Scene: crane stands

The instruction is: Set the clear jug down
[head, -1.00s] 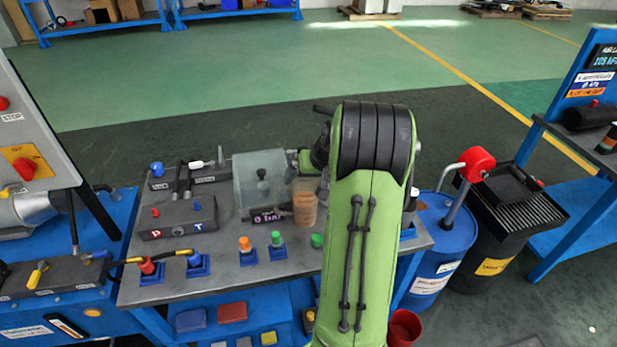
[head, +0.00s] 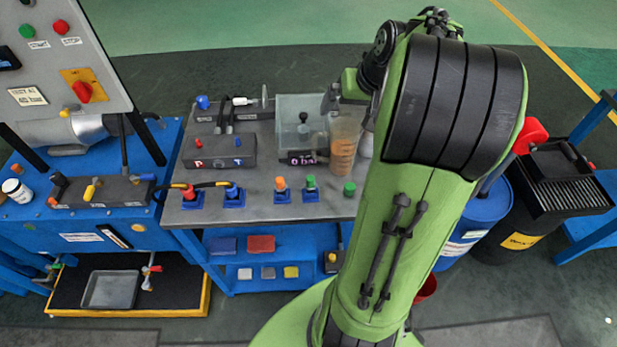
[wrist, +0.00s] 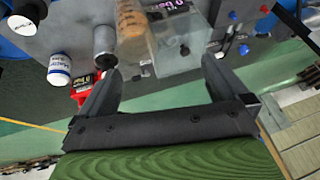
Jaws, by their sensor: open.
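The clear jug (head: 343,146), with brownish-orange contents in its lower part, stands upright on the grey bench top (head: 270,206), just right of a clear box. In the wrist view the jug (wrist: 130,20) shows at the top, beyond my fingertips. My gripper (wrist: 160,68) is open, with nothing between its fingers. In the head view my wrist is above and behind the jug, and my arm covers the right part of the bench.
The clear box (head: 302,112) holds a dark knob and has a "0 bar" display in front. Orange and green plugs (head: 310,190) stand along the front edge. A dark P/T block (head: 220,150) is left. A blue drum (head: 478,225) and black bin (head: 530,200) stand right.

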